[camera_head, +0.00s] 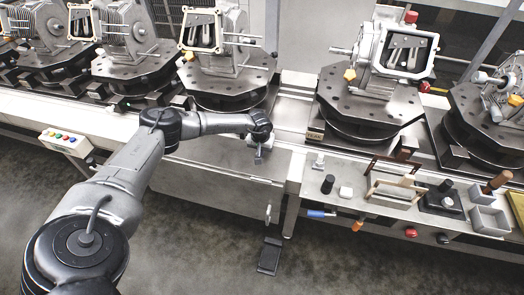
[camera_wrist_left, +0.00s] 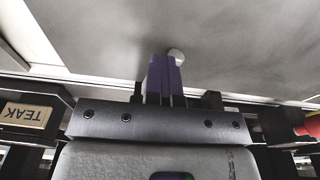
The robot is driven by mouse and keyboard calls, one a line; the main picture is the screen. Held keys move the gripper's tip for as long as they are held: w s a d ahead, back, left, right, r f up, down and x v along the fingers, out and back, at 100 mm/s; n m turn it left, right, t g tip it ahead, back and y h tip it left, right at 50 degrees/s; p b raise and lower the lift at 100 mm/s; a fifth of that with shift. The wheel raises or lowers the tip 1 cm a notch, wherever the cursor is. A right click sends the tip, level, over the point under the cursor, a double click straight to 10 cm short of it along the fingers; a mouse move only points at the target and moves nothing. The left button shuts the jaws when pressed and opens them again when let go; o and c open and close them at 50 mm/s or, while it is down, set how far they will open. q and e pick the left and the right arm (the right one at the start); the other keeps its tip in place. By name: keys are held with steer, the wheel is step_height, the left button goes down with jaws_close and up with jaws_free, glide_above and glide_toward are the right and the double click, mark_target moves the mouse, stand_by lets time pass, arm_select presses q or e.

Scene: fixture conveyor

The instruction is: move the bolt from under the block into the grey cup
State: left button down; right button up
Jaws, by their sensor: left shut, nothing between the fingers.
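My left gripper (camera_head: 258,159) is over the bare light metal surface left of the tool shelf, pointing down. In the left wrist view its purple fingers (camera_wrist_left: 163,78) are together with nothing between them. A small pale round piece (camera_wrist_left: 176,54) shows just past the fingertips; I cannot tell whether it is the bolt or whether the fingers touch it. A grey open-topped container (camera_head: 489,221) stands at the right end of the shelf, with a smaller one behind it; I cannot tell which is the grey cup. I cannot make out the block for certain. My right gripper is out of view.
Round dark fixture tables (camera_head: 370,98) with metal housings stand along the conveyor behind. A TEAK label (camera_wrist_left: 25,115) shows in the left wrist view.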

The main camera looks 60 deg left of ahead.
arm_select(q)
steer(key=c, duration=1.8)
jaws_free()
steer(key=shift+s+f, duration=0.15)
steer(key=shift+f, duration=0.3)
steer(key=shift+c, duration=0.2)
steer(key=o, duration=0.3)
steer(key=shift+o, duration=0.7)
steer(key=shift+f, duration=0.1)
steer(key=shift+d, duration=0.1)
steer(key=shift+s+d+r+p, duration=0.1)
steer(key=shift+d+r+p, duration=0.3)
steer(key=shift+r, duration=2.05)
steer(key=shift+s+d+r+p, duration=0.1)
steer(key=shift+r+p, duration=0.55)
steer(key=shift+r, duration=1.85)
steer(key=shift+d+r+p, duration=0.25)
steer(key=shift+r+p, duration=0.3)
steer(key=shift+r, duration=1.9)
